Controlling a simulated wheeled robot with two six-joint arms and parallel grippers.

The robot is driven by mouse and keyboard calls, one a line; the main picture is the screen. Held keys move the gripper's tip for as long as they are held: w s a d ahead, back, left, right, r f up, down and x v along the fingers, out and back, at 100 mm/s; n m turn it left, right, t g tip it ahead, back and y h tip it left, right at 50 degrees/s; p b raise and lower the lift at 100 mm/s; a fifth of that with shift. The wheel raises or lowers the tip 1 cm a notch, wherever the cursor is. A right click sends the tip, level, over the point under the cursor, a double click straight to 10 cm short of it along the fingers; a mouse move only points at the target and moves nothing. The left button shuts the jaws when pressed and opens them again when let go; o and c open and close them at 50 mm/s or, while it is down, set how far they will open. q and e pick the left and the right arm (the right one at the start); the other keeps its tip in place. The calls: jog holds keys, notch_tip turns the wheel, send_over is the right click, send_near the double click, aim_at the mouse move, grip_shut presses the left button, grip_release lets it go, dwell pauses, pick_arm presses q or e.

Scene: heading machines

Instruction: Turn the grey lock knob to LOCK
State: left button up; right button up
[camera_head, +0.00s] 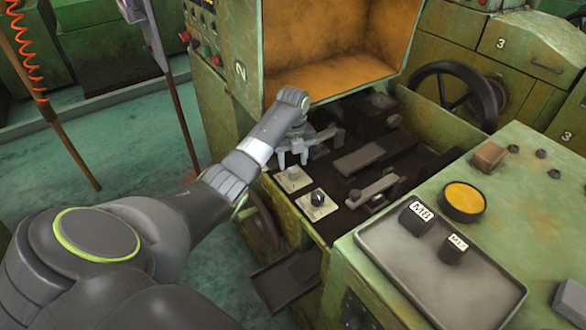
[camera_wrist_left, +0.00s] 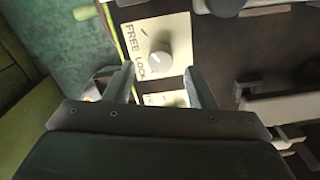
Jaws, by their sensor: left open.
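The grey lock knob (camera_wrist_left: 160,65) sits on a cream plate (camera_wrist_left: 147,32) lettered FREE and LOCK in the left wrist view. I cannot clearly tell which word it points to. In the head view, a pale knob plate (camera_head: 293,182) lies just below my left gripper (camera_head: 293,162), whose fingers point down. In the wrist view the fingers (camera_wrist_left: 160,76) are apart, with the knob ahead of the gap between their tips. They are not closed on it. My right gripper is not in view.
A second plate with a dark knob (camera_head: 318,198) lies close by. Metal levers (camera_head: 375,188) stand to the right in the dark machine bed. A tray (camera_head: 470,290) holds blocks marked M8 (camera_head: 416,218) and M- (camera_head: 453,249). A yellow button (camera_head: 463,200) is beside it.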

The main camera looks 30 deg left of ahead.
aim_at(293, 169)
pick_arm(q)
notch_tip(293, 169, down, 4)
jog(key=shift+r, duration=0.25)
jog(key=shift+f, duration=0.25)
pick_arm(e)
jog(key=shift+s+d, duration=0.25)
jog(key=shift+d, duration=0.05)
